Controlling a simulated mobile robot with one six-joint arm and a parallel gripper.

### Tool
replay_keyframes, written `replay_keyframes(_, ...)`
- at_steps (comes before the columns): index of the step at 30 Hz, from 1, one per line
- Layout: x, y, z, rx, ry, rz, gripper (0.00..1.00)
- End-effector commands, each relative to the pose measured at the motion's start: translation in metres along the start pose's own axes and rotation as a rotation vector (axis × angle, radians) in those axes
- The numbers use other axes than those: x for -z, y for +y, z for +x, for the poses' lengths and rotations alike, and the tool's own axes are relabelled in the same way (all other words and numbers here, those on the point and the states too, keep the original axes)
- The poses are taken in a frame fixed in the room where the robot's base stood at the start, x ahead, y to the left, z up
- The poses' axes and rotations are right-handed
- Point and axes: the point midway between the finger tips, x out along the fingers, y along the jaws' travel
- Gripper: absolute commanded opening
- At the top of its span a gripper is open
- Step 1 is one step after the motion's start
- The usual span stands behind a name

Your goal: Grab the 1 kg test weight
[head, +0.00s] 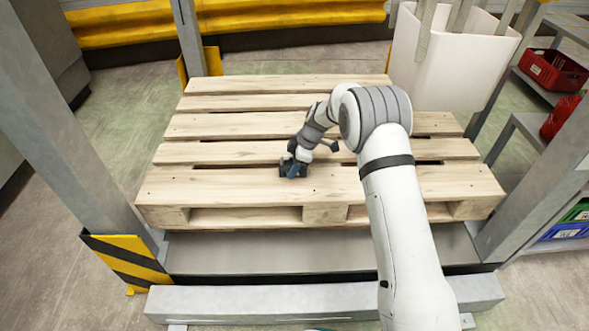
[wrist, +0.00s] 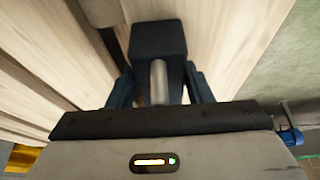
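A dark block with a silver metal cylinder (wrist: 159,82) in front of it shows between my fingers in the wrist view; I take this to be the 1 kg test weight (wrist: 158,38). My gripper (wrist: 160,88) points at it, with one dark blue finger on each side. I cannot tell whether the fingers touch it. There the weight cannot be told apart from the dark gripper.
The pallet's slats are otherwise clear, with gaps between them. Grey posts (head: 75,120) stand on both sides. A white bin (head: 450,60) stands at the back right. A red crate (head: 553,70) sits on a shelf at the right. A yellow barrier (head: 270,15) runs behind.

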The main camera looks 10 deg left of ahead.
Motion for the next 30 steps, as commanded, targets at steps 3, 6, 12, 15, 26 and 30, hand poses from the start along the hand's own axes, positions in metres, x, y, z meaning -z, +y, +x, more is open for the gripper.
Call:
replay_keyframes(3, 0.0001, -0.0001, 0.0001, 0.0, 0.0, 0.0, 0.36)
replay_keyframes(6, 0.0002, 0.0, 0.0, 0.0, 0.0, 0.0, 0.28)
replay_keyframes(12, 0.0004, 0.0002, 0.0, -0.001, 0.0, -0.001, 0.11)
replay_keyframes(15, 0.0004, 0.0003, 0.0, -0.001, 0.0, -0.001, 0.03)
replay_keyframes(26, 0.0018, 0.0014, -0.0021, -0.005, 0.001, -0.002, 0.0)
replay_keyframes(30, 0.002, 0.0012, -0.0024, -0.004, 0.001, -0.002, 0.0)
